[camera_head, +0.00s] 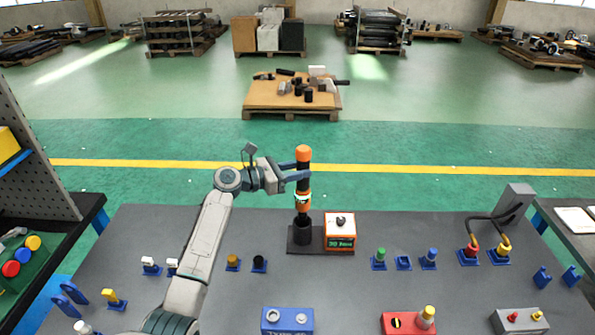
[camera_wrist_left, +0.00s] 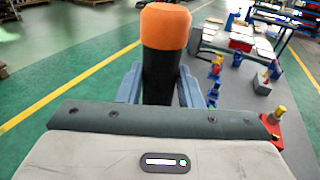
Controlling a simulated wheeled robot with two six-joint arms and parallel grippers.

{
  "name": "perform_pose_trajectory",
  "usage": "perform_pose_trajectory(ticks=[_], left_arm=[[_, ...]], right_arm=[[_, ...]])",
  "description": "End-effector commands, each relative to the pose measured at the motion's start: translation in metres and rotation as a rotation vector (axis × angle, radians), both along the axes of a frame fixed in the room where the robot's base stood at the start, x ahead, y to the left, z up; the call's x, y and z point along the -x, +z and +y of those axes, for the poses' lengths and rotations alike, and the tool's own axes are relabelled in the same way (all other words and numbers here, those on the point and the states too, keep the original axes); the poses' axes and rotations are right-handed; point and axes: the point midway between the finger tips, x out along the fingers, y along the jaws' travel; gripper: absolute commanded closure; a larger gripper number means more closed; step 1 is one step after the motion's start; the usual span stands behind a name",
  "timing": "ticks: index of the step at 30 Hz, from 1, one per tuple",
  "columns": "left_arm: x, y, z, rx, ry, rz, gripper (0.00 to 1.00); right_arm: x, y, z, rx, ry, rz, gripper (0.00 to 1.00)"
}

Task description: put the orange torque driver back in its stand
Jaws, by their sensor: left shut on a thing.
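The orange torque driver (camera_head: 303,177) is upright, with an orange cap, a black grip and an orange lower body. My left gripper (camera_head: 304,174) is shut around its black grip. The driver's lower end is at the black cup of its stand (camera_head: 302,235); I cannot tell how deep it sits. The stand's black base also carries an orange box with a green display (camera_head: 340,232). In the left wrist view the driver's orange cap (camera_wrist_left: 165,27) rises above the gripper fingers (camera_wrist_left: 160,85), and its lower part is hidden. My right gripper is not in view.
Blue holders with small parts (camera_head: 233,263) stand left of the stand, and more (camera_head: 380,258) stand to its right. A blue box (camera_head: 287,320), a red box (camera_head: 408,323) and a grey box (camera_head: 520,320) line the front. Bare grey tabletop (camera_head: 340,280) lies between.

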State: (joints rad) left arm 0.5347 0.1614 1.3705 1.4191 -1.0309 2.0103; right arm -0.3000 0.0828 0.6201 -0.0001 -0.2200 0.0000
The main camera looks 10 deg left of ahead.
Motion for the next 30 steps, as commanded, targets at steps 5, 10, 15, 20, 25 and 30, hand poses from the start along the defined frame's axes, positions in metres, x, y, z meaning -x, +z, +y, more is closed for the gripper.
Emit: perform_pose_trajectory(ticks=[5,10,15,20,25,30], left_arm=[[0.000,0.003,0.000,0.003,0.000,-0.005,1.00],[0.000,0.003,0.000,0.003,0.001,-0.005,1.00],[0.000,-0.002,0.000,0.003,0.001,-0.003,1.00],[0.000,-0.008,0.000,0.003,0.001,-0.004,1.00],[0.000,-0.013,0.000,0.004,0.001,-0.003,1.00],[0.000,-0.019,0.000,0.003,0.001,-0.004,1.00]], right_arm=[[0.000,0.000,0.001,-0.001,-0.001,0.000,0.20],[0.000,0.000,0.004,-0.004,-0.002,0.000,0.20],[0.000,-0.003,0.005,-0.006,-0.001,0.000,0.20],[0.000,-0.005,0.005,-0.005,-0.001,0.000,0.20],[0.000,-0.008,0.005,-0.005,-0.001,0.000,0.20],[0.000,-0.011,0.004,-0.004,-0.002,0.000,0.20]])
